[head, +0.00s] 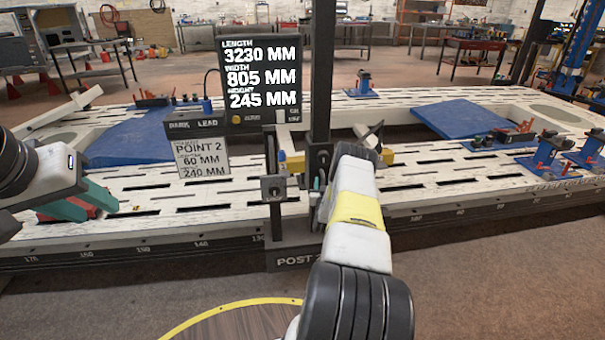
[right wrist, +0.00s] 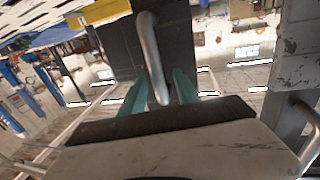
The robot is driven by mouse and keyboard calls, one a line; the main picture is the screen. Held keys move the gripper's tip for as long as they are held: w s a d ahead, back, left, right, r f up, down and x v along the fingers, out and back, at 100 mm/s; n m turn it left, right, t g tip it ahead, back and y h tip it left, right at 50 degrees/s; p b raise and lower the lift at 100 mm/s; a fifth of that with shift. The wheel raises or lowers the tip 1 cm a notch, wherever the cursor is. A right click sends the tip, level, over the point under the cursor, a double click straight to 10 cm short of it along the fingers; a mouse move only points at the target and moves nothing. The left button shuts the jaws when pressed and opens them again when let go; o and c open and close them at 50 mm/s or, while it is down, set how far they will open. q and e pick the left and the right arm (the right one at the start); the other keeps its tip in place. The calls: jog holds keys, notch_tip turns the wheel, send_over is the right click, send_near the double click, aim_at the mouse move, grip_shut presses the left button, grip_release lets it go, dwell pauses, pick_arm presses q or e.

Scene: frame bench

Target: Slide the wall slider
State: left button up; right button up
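The dark upright post (head: 322,80) rises from the bench's front edge. A dark slider block (head: 318,158) sits low on it, partly hidden by my right arm. In the right wrist view a bent metal handle (right wrist: 151,55) stands out from a dark block (right wrist: 178,45). My right gripper (right wrist: 160,92) has its teal fingers on either side of the handle, with a gap visible on the right; contact on the left cannot be told. In the head view these fingers are mostly hidden. My left gripper (head: 82,203) is open over the bench's left part, well away from the post.
A long slotted white bench (head: 450,190) runs across, with blue ramps (head: 465,118) and several small blue-and-red clamps (head: 545,152). A display board (head: 262,80) and a smaller "Point 2" sign (head: 200,160) stand left of the post. The floor in front has free room.

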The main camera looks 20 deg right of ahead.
jog(key=shift+w+d, duration=0.1)
jog(key=shift+w, duration=0.15)
grip_shut()
dwell(1.4)
